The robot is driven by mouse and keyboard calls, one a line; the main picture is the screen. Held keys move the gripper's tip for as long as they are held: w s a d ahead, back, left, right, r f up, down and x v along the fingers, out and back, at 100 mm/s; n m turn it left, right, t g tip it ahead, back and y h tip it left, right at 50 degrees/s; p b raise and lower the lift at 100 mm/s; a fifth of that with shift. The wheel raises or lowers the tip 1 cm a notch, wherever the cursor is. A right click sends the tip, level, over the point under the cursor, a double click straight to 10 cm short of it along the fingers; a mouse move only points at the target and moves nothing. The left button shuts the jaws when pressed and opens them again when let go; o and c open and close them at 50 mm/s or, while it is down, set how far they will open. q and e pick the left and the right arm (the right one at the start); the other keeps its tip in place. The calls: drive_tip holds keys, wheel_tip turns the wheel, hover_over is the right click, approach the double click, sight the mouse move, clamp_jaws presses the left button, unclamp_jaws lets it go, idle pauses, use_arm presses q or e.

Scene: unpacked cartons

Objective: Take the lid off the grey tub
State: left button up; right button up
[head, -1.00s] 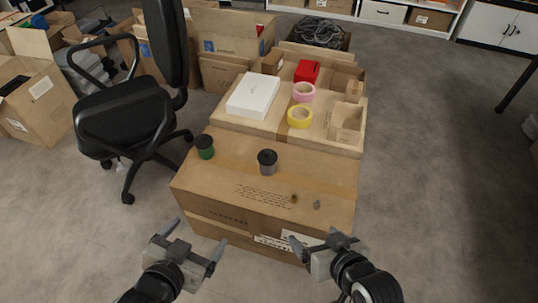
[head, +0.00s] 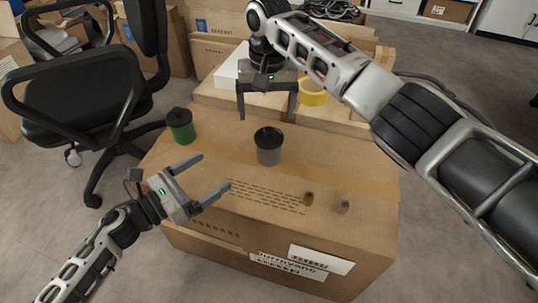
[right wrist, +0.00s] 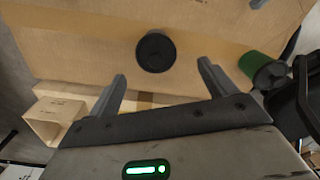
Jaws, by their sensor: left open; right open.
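The grey tub (head: 268,155) stands upright on the front carton, its black lid (head: 268,135) on top. In the right wrist view the black lid (right wrist: 155,52) is seen from above, just ahead of the fingertips, and hides most of the tub. My right gripper (head: 267,119) is open and empty, above and slightly behind the lid, fingers pointing down, apart from it. My left gripper (head: 217,171) is open and empty, over the carton's left front part, left of the grey tub and not touching it.
A green tub (head: 182,133) with a black lid stands to the left on the front carton (head: 240,215). Two small brown (head: 308,198) and grey (head: 344,207) items lie at front right. An office chair (head: 75,95) is at left.

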sight(257, 145)
use_arm(q)
drive_tip(key=shift+w+f+m, duration=0.2)
drive_tip(key=shift+f+m, duration=0.2)
use_arm(e)
drive_tip(key=shift+w+d+r, duration=0.2)
drive_tip(key=shift+w+r, duration=0.1)
use_arm(q)
drive_tip(key=shift+w+d, duration=0.2)
use_arm(e)
drive_tip(key=shift+r, duration=0.15)
use_arm(q)
drive_tip(key=x, duration=1.5)
drive_tip(key=shift+d+f, duration=0.15)
drive_tip(key=shift+d, duration=0.1)
